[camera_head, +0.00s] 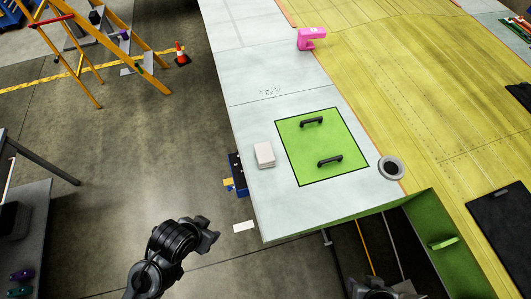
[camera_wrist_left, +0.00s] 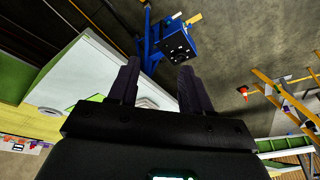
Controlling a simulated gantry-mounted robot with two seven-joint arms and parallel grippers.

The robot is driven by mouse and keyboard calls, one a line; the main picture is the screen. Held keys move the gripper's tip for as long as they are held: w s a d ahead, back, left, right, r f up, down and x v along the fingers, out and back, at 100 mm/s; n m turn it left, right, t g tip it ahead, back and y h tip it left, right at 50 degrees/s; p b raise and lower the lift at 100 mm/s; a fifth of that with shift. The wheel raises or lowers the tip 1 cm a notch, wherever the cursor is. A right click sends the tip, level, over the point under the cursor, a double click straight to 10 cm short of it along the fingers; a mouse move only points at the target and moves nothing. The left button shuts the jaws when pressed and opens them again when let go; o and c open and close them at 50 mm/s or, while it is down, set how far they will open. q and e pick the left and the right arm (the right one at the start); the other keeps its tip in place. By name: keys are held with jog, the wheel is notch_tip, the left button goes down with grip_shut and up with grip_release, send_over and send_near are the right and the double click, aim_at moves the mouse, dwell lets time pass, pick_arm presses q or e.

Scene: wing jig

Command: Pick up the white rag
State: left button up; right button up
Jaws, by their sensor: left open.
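The white rag (camera_head: 264,155) is a small folded stack lying flat on the pale wing panel (camera_head: 258,205), left of a green hatch. My left gripper (camera_head: 212,236) is off the wing's left edge, below and left of the rag in the head view, apart from it. In the left wrist view my left gripper (camera_wrist_left: 158,88) has its two dark fingers spread with nothing held between them. I cannot make out the rag clearly in that view. A dark part of my right arm shows at the bottom edge of the head view; its fingers cannot be made out.
The green hatch (camera_head: 318,147) has two black handles. A pink tool (camera_head: 311,39) and a round grey-rimmed part (camera_head: 391,168) sit on the wing. A blue stand (camera_wrist_left: 178,45) is beside the wing edge. A yellow ladder (camera_head: 85,50) and a cone (camera_head: 181,54) stand farther off.

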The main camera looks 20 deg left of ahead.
pick_arm(q)
jog(key=shift+o, duration=0.3)
jog(key=o, duration=0.9)
jog(key=shift+d, duration=0.1)
